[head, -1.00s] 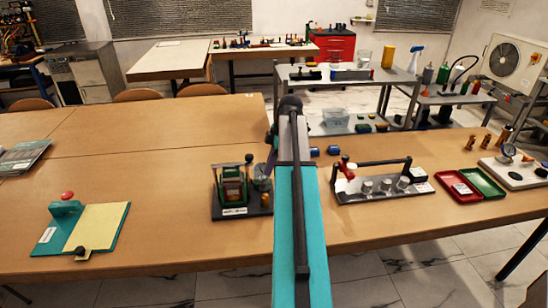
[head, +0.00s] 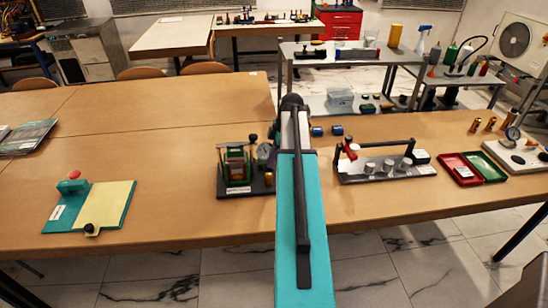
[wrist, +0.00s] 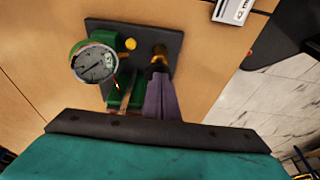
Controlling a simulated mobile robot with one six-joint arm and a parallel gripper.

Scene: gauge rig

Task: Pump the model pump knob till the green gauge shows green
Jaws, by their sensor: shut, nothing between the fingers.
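The model pump stands on a dark base (head: 232,192) on the table, left of my arm in the head view. It has a green body (wrist: 122,98) and a round white gauge (wrist: 95,62) in a green housing, with a dark needle; its reading is too small to tell. The gauge also shows in the head view (head: 264,151). A dark upright knob with brass below (wrist: 158,54) stands right of a small yellow button (wrist: 130,44). My gripper (wrist: 159,82) is shut and empty, its tip close to the knob; contact cannot be told. My arm hides the gripper in the head view.
A teal stand with a red button (head: 74,175) is at the left. A rack with metal cylinders (head: 385,166), red (head: 460,168) and green trays (head: 485,165), and a white-based gauge unit (head: 520,155) are at the right.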

